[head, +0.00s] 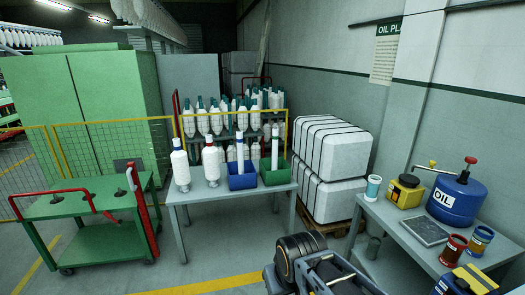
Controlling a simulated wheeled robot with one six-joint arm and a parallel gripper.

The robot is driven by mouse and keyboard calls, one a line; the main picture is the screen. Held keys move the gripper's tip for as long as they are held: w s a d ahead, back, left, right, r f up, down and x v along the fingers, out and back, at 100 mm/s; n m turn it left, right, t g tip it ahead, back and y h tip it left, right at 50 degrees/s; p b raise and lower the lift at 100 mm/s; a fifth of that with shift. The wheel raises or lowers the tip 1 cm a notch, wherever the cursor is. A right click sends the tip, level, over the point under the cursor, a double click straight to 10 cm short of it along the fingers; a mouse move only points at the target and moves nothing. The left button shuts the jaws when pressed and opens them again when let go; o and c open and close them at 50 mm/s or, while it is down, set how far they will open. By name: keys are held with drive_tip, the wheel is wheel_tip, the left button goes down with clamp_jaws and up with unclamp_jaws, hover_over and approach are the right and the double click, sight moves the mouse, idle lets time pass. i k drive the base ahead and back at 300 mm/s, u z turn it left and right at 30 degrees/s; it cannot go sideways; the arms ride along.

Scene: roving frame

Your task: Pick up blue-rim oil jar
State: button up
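The oil jar with a blue rim (481,241) stands upright on the grey table (398,226) at the right. It is small, with a blue top and an amber-brown lower part. A similar jar with a red rim (453,249) stands just to its left. Dark links of my arm show at the bottom centre, left of this table and apart from the jar. My gripper's fingers cannot be made out.
The right table also holds a blue OIL can (457,200), a yellow can (405,191), a white-and-teal cup (373,188) and a flat grey plate (424,232). Left are a table with bottles (235,198) and a green cart (82,205). Floor between is clear.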

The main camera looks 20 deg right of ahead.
sight(482, 235)
drive_tip(key=z, duration=0.3)
drive_tip(key=i, duration=1.5)
drive_tip(key=z, duration=1.75)
drive_tip(key=i, duration=1)
drive_tip(key=z, duration=1.4)
drive_tip(key=i, duration=0.35)
drive_tip(key=z, duration=0.05)
